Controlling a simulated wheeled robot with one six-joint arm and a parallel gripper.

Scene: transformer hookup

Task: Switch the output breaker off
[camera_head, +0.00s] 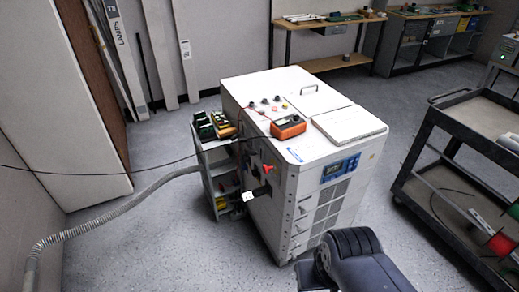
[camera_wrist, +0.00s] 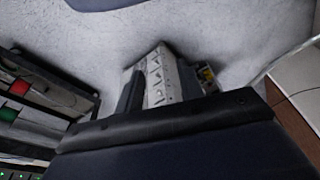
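The white transformer cabinet (camera_head: 268,205) stands in the middle of the head view. Its left side panel carries a red part (camera_head: 267,168) and a dark handle-like part (camera_head: 262,190) with a white tag (camera_head: 248,196). I cannot tell which of these is the output breaker, or its position. My gripper (camera_wrist: 160,80) shows in the wrist view as two dark fingers, apart, with the cabinet's pale latched face (camera_wrist: 157,72) beyond the gap. It appears empty and away from the cabinet. In the head view only my dark arm shows, in front of the cabinet.
An orange meter (camera_head: 288,127) lies on the cabinet top. A small grey shelf cart (camera_head: 216,170) stands against its left side. A dark trolley (camera_head: 465,130) stands at right. A ribbed hose (camera_head: 110,212) crosses the left floor. The floor left of the cabinet front is open.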

